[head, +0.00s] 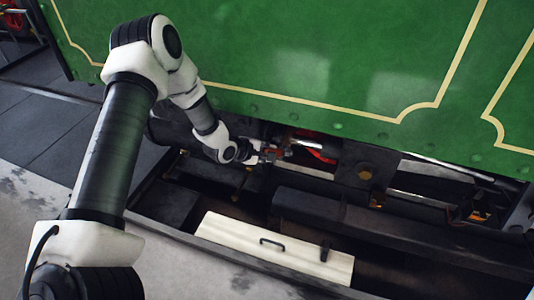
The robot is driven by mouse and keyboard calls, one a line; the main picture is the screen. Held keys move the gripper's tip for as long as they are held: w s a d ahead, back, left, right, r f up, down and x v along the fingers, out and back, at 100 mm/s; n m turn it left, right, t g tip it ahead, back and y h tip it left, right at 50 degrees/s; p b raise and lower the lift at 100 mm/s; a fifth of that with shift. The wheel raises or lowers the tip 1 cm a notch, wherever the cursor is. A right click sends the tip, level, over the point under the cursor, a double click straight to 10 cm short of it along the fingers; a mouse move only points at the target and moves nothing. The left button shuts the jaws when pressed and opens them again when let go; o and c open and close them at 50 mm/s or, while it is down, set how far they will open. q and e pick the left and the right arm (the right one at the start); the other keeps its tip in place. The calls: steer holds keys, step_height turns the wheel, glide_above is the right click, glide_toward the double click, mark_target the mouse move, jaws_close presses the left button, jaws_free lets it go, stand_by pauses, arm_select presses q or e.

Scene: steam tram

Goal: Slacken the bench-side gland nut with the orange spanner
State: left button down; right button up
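My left arm reaches in from the left, under the lower edge of the green side panel. My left gripper (263,154) is small and dark in the shadow among the running gear. A small orange-red piece (279,151) shows right at its fingertips. It may be part of the orange spanner, but its shape is too small to make out. I cannot tell whether the fingers are shut on it. Just to the right are a bright rod and a red part. I cannot pick out the bench-side gland nut for certain. My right gripper is not in view.
The green tram panel (290,65) overhangs the work area. A brass-coloured round fitting (365,174) sits on a dark block right of the gripper. A cream board (275,249) with a dark handle lies below. Dark beams and rods crowd the opening; paving is at left.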

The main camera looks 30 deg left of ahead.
arm_select(q)
steer(key=shift+w+d+f+b, duration=0.15)
steer(key=shift+w+f+b, duration=0.15)
steer(key=shift+w+b, duration=0.15)
steer(key=shift+w+f+b, duration=0.35)
steer(key=shift+f+b, duration=0.05)
steer(key=shift+b, duration=0.15)
steer(key=shift+w+a+f+b, duration=0.2)
steer(key=shift+w+f+b, duration=0.35)
steer(key=shift+b, duration=0.3)
steer(key=shift+w, duration=0.2)
steer(key=shift+f, duration=0.1)
